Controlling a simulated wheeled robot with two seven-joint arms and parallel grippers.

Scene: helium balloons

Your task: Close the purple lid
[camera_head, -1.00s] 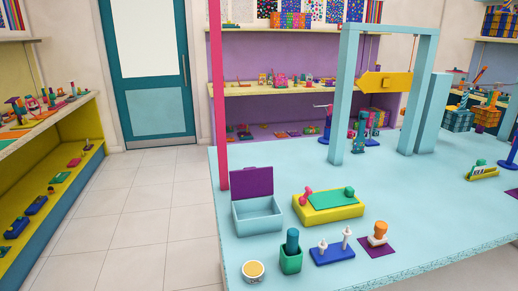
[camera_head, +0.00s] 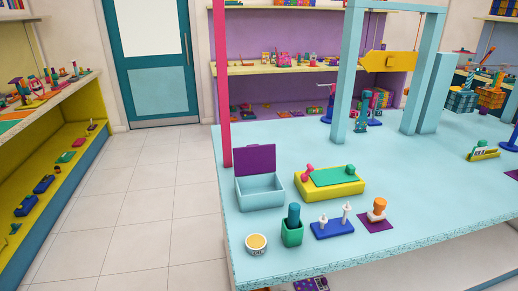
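The purple lid (camera_head: 255,160) stands upright, open, at the back edge of a light blue box (camera_head: 261,197). The box sits near the left edge of the light blue table (camera_head: 420,190), and its inside looks empty. Neither of my grippers shows in the head view, so I cannot see whether they are open or shut.
Right of the box is a yellow block with a green top (camera_head: 330,181). In front are a green cup (camera_head: 292,227), a blue pegged base (camera_head: 332,226), a round yellow-topped tin (camera_head: 256,245) and an orange-topped stamp (camera_head: 377,210). A pink post (camera_head: 222,90) rises behind the box. Floor left is clear.

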